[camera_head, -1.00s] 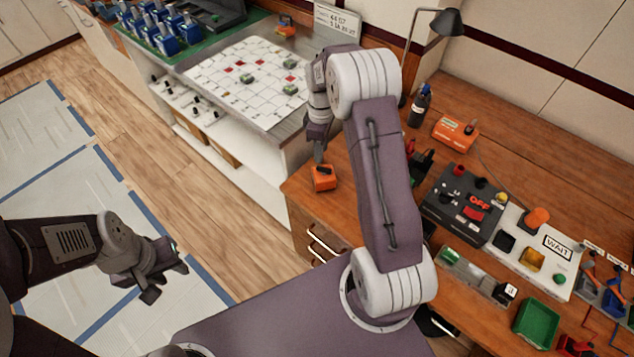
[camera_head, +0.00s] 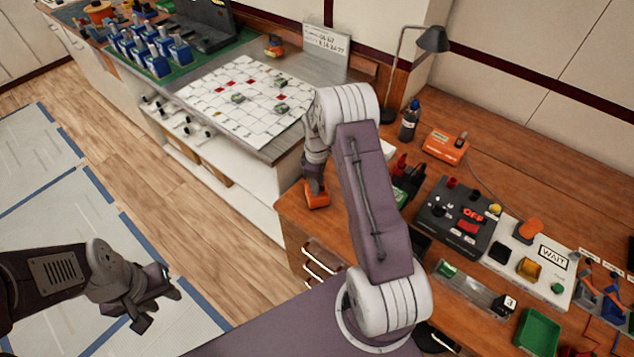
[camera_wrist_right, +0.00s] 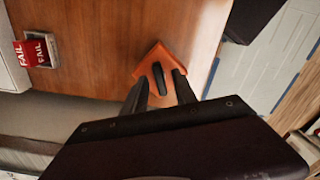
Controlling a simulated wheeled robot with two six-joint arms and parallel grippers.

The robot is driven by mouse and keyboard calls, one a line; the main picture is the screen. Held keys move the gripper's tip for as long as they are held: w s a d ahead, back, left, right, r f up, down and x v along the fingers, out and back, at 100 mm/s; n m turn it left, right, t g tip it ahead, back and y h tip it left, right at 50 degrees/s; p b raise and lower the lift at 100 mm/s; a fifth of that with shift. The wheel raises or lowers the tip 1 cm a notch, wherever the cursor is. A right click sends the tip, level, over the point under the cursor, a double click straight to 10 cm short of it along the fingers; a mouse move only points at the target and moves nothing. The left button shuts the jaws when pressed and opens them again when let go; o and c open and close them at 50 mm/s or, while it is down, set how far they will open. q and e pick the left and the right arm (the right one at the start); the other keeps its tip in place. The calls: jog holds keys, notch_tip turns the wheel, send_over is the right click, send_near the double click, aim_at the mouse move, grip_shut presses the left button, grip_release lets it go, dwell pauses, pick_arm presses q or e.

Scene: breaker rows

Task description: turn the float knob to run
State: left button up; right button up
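An orange block with a black knob, which I take for the float knob, sits near the left front corner of the wooden desk; the block (camera_head: 317,198) is partly hidden by my right gripper (camera_head: 314,182) in the head view. In the right wrist view the black knob (camera_wrist_right: 159,78) stands on the orange base (camera_wrist_right: 160,58). My right gripper (camera_wrist_right: 161,82) is open there, its fingertips apart on either side of the knob. I cannot tell whether they touch it. Any run marking is not readable. My left gripper (camera_head: 162,302) looks open and empty, away from the desk over the floor.
A dark panel (camera_head: 455,218), a white WAIT panel (camera_head: 540,270), an orange box (camera_head: 445,145) and a green tray (camera_head: 538,332) stand on the desk to the right. The wrist view shows a red FAIL tag (camera_wrist_right: 34,54). Desk around the knob is clear.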

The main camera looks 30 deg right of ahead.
grip_shut()
jog(key=shift+r+m, duration=0.1)
jog(key=shift+m, duration=0.2)
jog(key=m+p, duration=0.1)
jog(key=m, duration=0.3)
jog(key=shift+m, duration=0.4)
jog(key=m, duration=0.5)
jog(key=shift+m+p, duration=0.3)
jog(key=shift+p, duration=0.05)
grip_release()
